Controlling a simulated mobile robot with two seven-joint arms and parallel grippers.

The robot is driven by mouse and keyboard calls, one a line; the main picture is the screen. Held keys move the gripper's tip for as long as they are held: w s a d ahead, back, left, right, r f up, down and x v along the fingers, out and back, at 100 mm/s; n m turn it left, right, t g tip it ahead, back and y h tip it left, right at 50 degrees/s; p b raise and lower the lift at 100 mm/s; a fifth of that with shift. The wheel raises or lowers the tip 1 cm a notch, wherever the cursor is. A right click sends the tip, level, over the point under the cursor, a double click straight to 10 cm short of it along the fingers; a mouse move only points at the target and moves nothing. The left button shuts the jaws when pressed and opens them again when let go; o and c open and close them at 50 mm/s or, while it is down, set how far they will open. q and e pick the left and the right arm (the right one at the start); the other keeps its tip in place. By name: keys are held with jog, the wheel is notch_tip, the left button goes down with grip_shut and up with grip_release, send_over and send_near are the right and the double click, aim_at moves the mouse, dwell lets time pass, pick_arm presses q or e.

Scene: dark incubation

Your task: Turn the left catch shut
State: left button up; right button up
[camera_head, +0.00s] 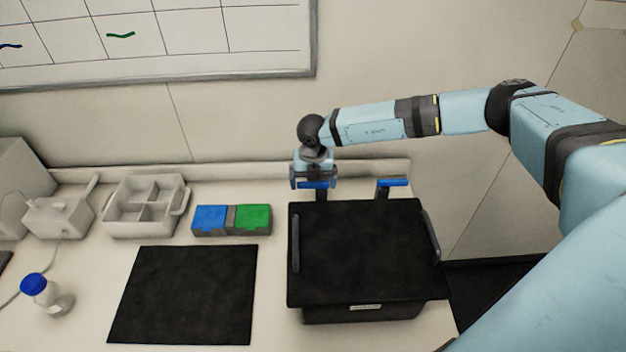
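A black box with a flat black lid (365,250) stands on the bench, right of centre. Two blue-handled catches rise at its back edge. The left catch (316,186) has its blue bar lying crosswise, and its dark stem shows below. The right catch (393,182) also has its bar crosswise and stands clear. My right gripper (314,181) points down at the left catch, right at or just behind its bar. Its fingertips are mostly hidden, so I cannot tell whether they grip the bar. My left gripper is out of view.
A black mat (185,295) lies left of the box. Behind it are a block with blue and green lids (232,219) and a pale divided tray (145,205). A blue-capped bottle (45,293) stands far left. A wall rises behind the bench.

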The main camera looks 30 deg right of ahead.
jog(key=c, duration=0.5)
jog(key=shift+o, duration=0.2)
